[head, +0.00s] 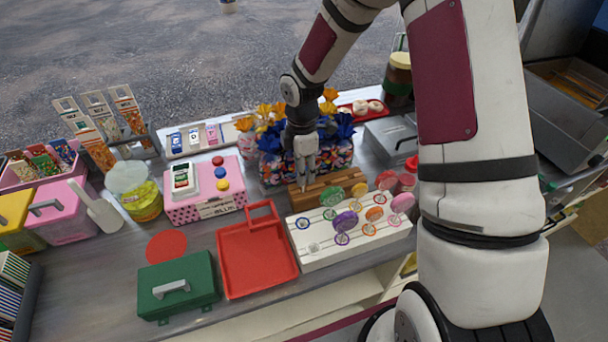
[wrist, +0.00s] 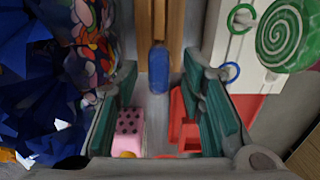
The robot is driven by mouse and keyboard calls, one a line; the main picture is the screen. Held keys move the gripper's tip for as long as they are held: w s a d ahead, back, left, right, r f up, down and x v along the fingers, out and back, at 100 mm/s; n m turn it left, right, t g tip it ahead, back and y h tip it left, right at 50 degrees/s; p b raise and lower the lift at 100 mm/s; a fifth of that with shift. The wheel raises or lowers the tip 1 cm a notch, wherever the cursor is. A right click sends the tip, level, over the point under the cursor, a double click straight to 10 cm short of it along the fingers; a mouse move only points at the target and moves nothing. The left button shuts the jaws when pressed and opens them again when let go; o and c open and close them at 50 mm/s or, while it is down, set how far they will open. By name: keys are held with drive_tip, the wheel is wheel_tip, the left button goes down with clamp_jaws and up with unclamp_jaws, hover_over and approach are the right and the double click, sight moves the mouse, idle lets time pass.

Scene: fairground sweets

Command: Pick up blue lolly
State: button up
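My gripper (head: 303,184) points down over a wooden block (head: 318,192) behind the white lolly stand (head: 350,238). In the wrist view my gripper (wrist: 160,112) is open, with a wide gap between its teal pads. A small upright blue thing (wrist: 159,70) shows beyond the gap, against the wood; I cannot tell whether it is the blue lolly. Nothing is visibly held. No round blue lolly head stands out in the head view, where my gripper hides part of the block. A green swirl lolly (wrist: 288,36) is at the wrist view's right.
The stand holds several lollies, among them a purple one (head: 345,221) and a pink one (head: 402,202). Wrapped sweet bags (head: 333,155) crowd close behind my gripper. A red tray (head: 262,286), green box (head: 178,306) and pink dotted box (head: 210,207) are to the left.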

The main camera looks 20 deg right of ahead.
drive_tip(key=shift+f, duration=0.6)
clamp_jaws()
drive_tip(key=shift+r, duration=0.15)
wheel_tip(320, 180, up, 9)
drive_tip(key=shift+w+b, duration=0.1)
drive_tip(key=shift+b, duration=0.3)
drive_tip(key=shift+r, duration=0.4)
